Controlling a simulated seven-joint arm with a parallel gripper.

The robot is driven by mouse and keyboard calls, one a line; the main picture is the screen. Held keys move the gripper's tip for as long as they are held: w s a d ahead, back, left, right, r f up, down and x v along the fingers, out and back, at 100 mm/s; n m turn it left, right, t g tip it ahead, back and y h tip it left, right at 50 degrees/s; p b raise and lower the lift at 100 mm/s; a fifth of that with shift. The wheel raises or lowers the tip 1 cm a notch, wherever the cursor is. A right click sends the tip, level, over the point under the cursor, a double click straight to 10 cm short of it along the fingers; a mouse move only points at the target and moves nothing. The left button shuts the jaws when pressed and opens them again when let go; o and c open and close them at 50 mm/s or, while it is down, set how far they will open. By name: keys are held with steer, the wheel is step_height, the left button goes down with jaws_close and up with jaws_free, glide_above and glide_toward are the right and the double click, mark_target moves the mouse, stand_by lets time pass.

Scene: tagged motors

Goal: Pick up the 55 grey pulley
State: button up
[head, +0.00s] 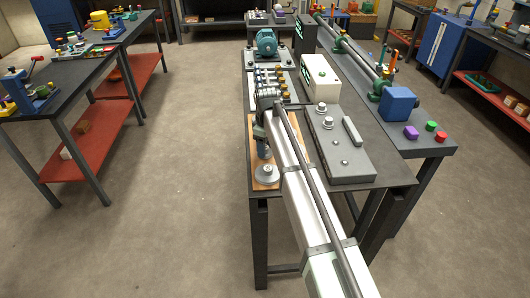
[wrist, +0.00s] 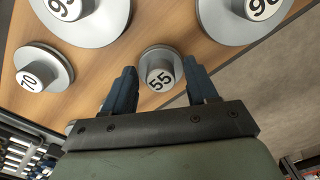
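The 55 grey pulley (wrist: 160,71) is a small round grey disc with a raised hub marked "55". It lies flat on a wooden board (wrist: 135,30) in the wrist view. My gripper (wrist: 160,80) is open, with one blue finger on each side of the 55 pulley in the picture. Nothing is held between the fingers. I cannot tell how far the fingertips are above the board. In the head view, my gripper (head: 262,150) points down over the wooden board (head: 251,135), and my arm hides most of the board.
Other grey pulleys lie around it: one marked 70 (wrist: 40,67) at left and two larger ones (wrist: 85,20) (wrist: 245,22) at the top. In the head view, a grey pulley (head: 267,173) shows near the board's front. A grey plate (head: 345,160) with bolts lies right of my arm.

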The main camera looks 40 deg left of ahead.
steer(key=shift+c, duration=1.1)
steer(key=shift+r, duration=0.15)
